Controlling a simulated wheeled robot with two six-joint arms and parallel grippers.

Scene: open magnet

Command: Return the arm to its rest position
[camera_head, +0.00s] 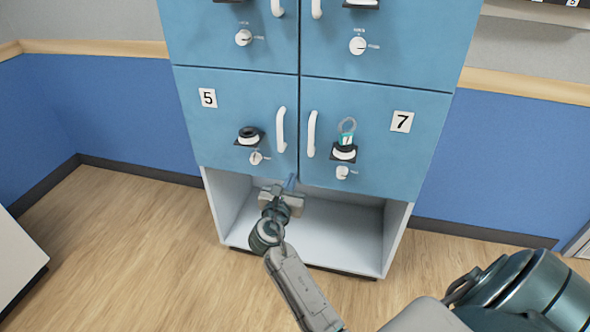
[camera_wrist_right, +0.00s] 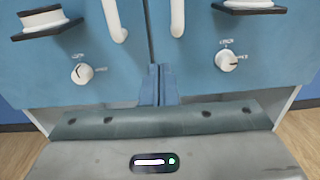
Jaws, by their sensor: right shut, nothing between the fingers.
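My right arm reaches up from the lower right in the head view. Its gripper (camera_head: 290,184) is in front of the lower edge of the blue cabinet (camera_head: 300,90), just under the gap between doors 5 and 7. In the right wrist view the two narrow blue fingers (camera_wrist_right: 158,85) are together, with nothing between them, in front of the seam between the doors. I cannot tell whether they touch the cabinet. My left gripper does not show in either view.
Door 5 (camera_head: 225,110) and door 7 (camera_head: 380,125) are closed, with white handles and knobs. A small teal-and-white item with a loop (camera_head: 347,133) is at door 7's black holder. Below is an open white compartment (camera_head: 335,235).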

